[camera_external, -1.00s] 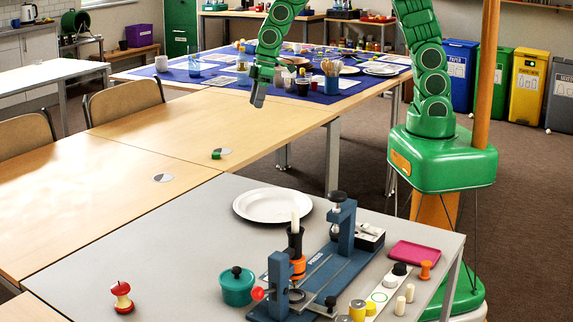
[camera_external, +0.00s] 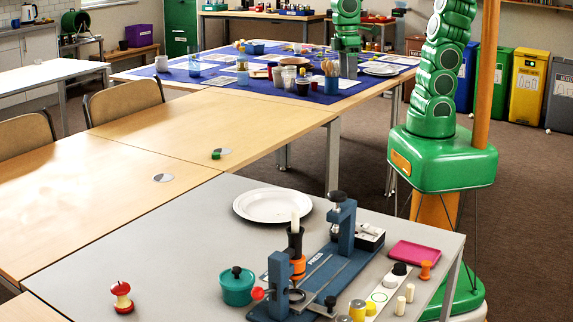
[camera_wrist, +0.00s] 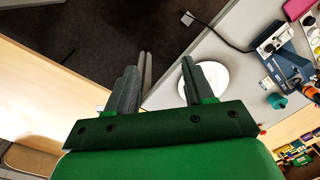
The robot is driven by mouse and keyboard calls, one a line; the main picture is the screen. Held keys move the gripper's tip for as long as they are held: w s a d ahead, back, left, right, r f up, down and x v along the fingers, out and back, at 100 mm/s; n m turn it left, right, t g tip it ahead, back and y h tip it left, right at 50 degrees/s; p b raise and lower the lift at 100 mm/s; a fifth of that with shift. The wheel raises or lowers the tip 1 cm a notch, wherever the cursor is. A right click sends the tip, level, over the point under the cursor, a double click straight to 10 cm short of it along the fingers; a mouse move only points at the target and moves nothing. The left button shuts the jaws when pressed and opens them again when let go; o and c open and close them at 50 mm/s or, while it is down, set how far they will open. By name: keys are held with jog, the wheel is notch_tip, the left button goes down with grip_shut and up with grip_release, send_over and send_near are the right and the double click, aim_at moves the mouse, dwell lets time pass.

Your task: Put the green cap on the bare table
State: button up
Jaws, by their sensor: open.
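My gripper (camera_external: 348,68) shows over the right part of the far blue-covered table, well away from the green piece. In the wrist view my gripper (camera_wrist: 160,68) is open with nothing between its fingers.
The blue-covered table (camera_external: 215,78) is crowded with cups and plates. Much of the wooden table is clear.

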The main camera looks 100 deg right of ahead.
jog(key=s+a+r+g, duration=0.1)
jog(key=s, duration=1.1)
jog(key=shift+r+m+h, duration=0.3)
